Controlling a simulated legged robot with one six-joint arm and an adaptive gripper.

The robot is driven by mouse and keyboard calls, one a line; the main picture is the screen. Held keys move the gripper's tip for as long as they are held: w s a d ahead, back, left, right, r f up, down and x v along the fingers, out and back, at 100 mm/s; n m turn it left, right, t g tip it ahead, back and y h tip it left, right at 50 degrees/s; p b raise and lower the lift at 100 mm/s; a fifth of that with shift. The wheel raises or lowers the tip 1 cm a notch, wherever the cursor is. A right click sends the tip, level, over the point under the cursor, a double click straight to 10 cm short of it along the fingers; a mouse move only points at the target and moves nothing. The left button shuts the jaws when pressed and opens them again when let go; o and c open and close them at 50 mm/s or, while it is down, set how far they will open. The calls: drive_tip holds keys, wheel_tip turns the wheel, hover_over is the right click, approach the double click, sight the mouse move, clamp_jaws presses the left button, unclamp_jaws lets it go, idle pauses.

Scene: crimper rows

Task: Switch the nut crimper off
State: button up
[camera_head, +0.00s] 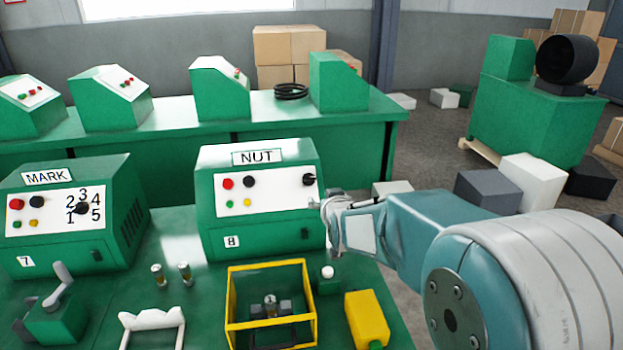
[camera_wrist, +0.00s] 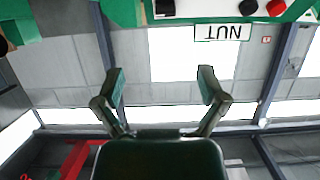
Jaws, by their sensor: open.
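The nut crimper (camera_head: 262,200) is a green box labelled NUT and numbered 8, with a white sloped panel. The panel bears a red button (camera_head: 228,184), a black knob (camera_head: 250,181), small green and yellow buttons, and another black knob (camera_head: 309,180) at its right. My gripper (camera_head: 332,218) is just right of the panel, seen side-on. In the upside-down wrist view my gripper (camera_wrist: 160,76) is open and empty between its fingers. The NUT label (camera_wrist: 223,33), red button (camera_wrist: 276,8) and right black knob (camera_wrist: 165,8) show at the top edge, beyond the fingertips.
The MARK box (camera_head: 70,213) stands to the left. A yellow frame (camera_head: 271,324), a yellow block (camera_head: 367,320) and a white handle (camera_head: 152,320) are in front on the green bench. A second bench (camera_head: 180,124) with several green boxes is behind.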

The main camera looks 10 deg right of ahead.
drive_tip(key=t, duration=0.2)
approach(310, 180)
drive_tip(key=s, duration=0.3)
drive_tip(key=shift+t, duration=0.9)
drive_tip(key=w, duration=0.4)
drive_tip(key=w+f, duration=0.1)
drive_tip(key=w, duration=0.4)
drive_tip(key=w+f, duration=0.1)
drive_tip(key=w, duration=0.3)
drive_tip(key=shift+w+d, duration=0.1)
drive_tip(key=shift+w, duration=0.35)
drive_tip(key=shift+a, duration=0.2)
